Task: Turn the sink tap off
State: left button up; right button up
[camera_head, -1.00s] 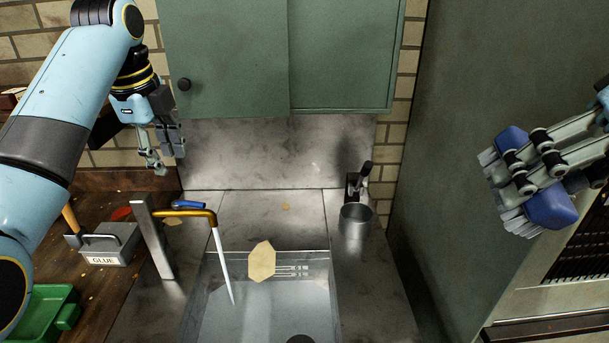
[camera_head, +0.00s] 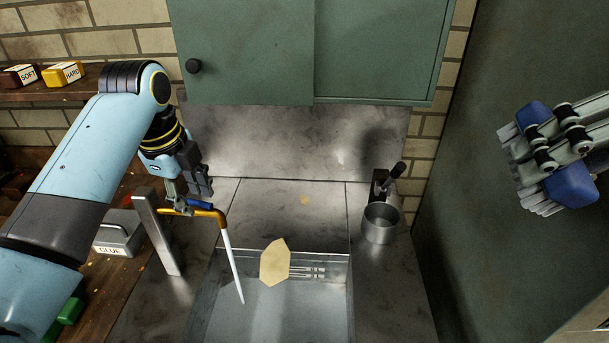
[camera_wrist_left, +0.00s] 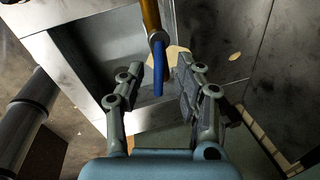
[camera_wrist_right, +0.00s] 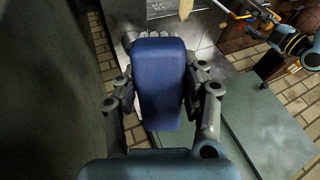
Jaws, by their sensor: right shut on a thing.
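The tap has a steel post (camera_head: 158,235) and a brass spout (camera_head: 207,214) with a white stream of water (camera_head: 233,268) falling into the sink (camera_head: 275,305). Its blue handle (camera_wrist_left: 158,76) points between the fingers of my left gripper (camera_wrist_left: 160,66) in the left wrist view. Those fingers are apart, one on each side of the handle; I cannot tell whether either touches it. In the head view my left gripper (camera_head: 188,198) is at the tap's top and partly hides the handle. My right gripper (camera_head: 553,160) is shut on a blue brush-like block (camera_wrist_right: 160,80) with pale bristles, away at the right.
A tan flat piece (camera_head: 274,262) is at the sink's back edge beside a slotted overflow. A metal cup (camera_head: 380,223) is right of the sink. A grey glue box (camera_head: 119,234) stands left of the tap. A green cabinet (camera_head: 310,50) hangs above.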

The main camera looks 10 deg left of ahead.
pick_arm(q)
jog(key=shift+c, duration=0.5)
grip_shut()
